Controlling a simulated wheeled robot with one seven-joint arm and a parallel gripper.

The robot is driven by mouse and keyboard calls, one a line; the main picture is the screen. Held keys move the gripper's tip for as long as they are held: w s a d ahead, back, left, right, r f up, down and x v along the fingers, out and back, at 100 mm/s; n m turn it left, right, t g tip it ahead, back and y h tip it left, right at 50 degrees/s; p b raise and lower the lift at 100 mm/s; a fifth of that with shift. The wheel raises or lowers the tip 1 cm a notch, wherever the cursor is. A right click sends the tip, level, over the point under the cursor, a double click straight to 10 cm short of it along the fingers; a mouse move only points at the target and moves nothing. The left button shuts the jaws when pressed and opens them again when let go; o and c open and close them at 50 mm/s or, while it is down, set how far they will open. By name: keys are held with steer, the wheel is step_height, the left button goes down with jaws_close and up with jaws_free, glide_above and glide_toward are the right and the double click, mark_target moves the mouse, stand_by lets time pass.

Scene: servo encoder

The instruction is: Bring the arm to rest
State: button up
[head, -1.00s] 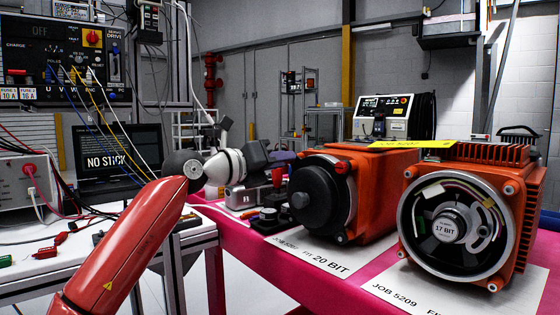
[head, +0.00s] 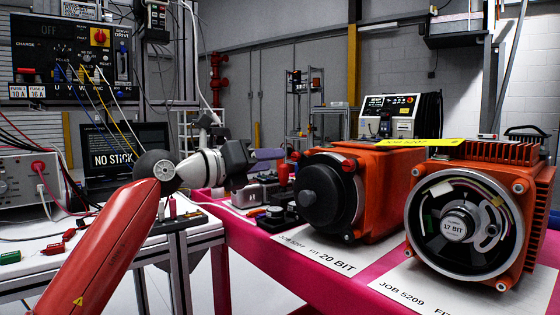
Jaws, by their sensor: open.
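My gripper (head: 262,160) is in the head view at the end of my red arm, past the white wrist, and points right. Its fingers are small and partly hidden by its dark body; they are open and no object shows between them. It is in the air in front of the pink-covered table (head: 372,284), left of the orange motor with the black cap (head: 328,198). It looks apart from that motor, though depth is hard to judge.
A black holder with small parts (head: 279,218) sits below and right of my gripper. A yellow tag (head: 425,142) lies across the motors. The left workbench (head: 187,238) carries a laptop (head: 125,150), a power supply (head: 28,180) and loose leads. The floor gap between bench and table is clear.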

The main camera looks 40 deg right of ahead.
steer(key=shift+w+a, duration=0.15)
steer(key=shift+a, duration=1.05)
